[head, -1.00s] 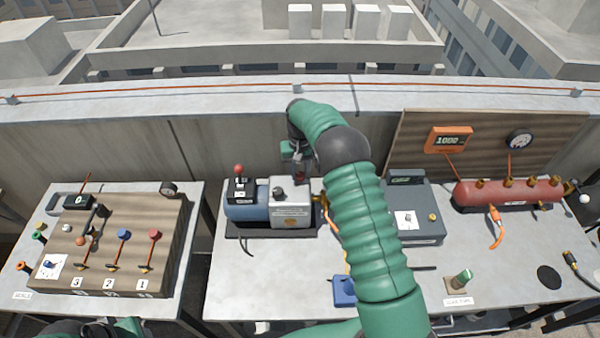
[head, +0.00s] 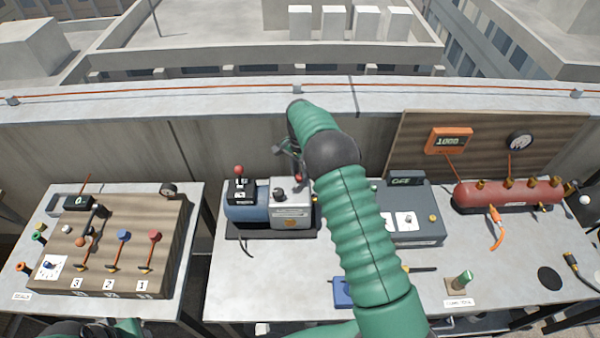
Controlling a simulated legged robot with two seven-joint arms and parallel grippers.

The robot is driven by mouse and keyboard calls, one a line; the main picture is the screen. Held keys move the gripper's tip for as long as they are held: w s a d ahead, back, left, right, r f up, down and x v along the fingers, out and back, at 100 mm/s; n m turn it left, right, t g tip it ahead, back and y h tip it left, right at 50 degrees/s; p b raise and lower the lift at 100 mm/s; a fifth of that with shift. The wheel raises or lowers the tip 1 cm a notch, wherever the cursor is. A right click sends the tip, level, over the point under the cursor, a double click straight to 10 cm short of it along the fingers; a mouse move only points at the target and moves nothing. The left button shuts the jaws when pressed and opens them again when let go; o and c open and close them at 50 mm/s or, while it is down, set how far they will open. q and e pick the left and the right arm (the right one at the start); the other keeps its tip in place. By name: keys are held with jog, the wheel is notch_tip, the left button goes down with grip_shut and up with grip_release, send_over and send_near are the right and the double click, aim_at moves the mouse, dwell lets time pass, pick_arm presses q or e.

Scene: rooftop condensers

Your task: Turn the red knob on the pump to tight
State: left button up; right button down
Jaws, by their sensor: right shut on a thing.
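The pump (head: 247,212) sits on the middle bench, with a blue motor body, a light grey block and a black base. A small patch of red, likely the red knob (head: 299,178), shows at the back top right of the grey block. My right gripper (head: 297,170) is over that spot and shut on it. My forearm and the fingers hide most of the knob, so its turn position cannot be read. A red-ball lever (head: 238,171) stands on a black box at the pump's left. My left gripper is out of view.
A black dial (head: 279,195) faces front on the grey block. A grey meter box (head: 412,212) and a red manifold tank (head: 510,193) stand to the right. A wooden valve board (head: 120,245) is on the left bench.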

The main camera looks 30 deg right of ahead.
aim_at(300, 174)
jog(key=shift+w+d+r+m, duration=0.1)
jog(key=shift+w+r+m, duration=0.2)
jog(key=shift+m, duration=0.2)
jog(key=c, duration=1.3)
grip_release()
jog(key=shift+o, duration=1)
jog(key=shift+f, duration=0.1)
jog(key=shift+s+f, duration=0.1)
jog(key=shift+f, duration=0.05)
notch_tip(300, 174, up, 17)
jog(key=b, duration=0.2)
jog(key=shift+f, duration=0.15)
